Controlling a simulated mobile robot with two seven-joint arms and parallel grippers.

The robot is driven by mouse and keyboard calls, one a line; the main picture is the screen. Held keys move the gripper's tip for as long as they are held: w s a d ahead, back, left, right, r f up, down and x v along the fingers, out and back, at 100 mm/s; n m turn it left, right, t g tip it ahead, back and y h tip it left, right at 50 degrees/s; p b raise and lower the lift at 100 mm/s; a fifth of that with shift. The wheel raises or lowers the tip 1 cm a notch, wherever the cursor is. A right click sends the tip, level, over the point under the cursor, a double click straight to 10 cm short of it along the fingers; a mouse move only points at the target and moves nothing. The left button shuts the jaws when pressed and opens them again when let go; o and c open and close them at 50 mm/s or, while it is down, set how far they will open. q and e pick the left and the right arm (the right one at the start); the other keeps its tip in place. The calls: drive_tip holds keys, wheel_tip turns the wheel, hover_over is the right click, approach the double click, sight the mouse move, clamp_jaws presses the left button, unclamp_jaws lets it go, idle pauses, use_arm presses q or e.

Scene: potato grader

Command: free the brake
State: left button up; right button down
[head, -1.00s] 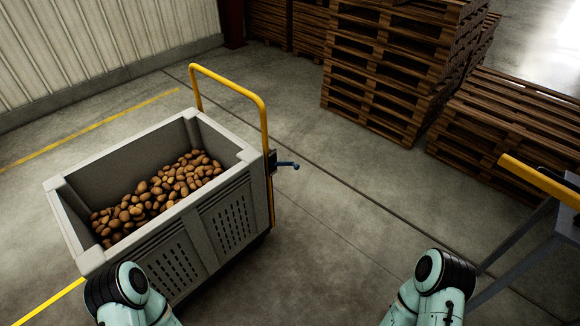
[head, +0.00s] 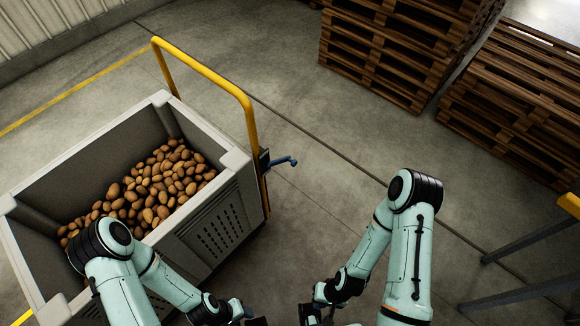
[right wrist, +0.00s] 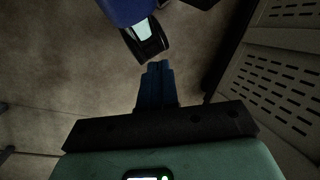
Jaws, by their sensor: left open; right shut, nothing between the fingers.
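The brake appears to be the blue lever (head: 284,161) on a dark bracket at the foot of the yellow handle, on the right end of the potato cart (head: 232,157). It sticks out to the right, clear of both grippers. My left gripper (head: 256,321) is at the bottom edge, partly cut off, in front of the cart; it is open. My right gripper (head: 311,316) is just right of it, also low in the picture. In the right wrist view its blue fingers (right wrist: 156,75) are shut with nothing between them.
The cart holds many potatoes (head: 145,190), and its yellow push handle (head: 215,77) rises behind the lever. Pallet stacks (head: 385,50) stand at the back right. A yellow-topped frame (head: 569,204) is at the right edge. Floor right of the lever is clear. The slotted crate wall (right wrist: 285,70) is close in the right wrist view.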

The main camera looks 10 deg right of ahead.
drive_tip(key=shift+s, duration=0.3)
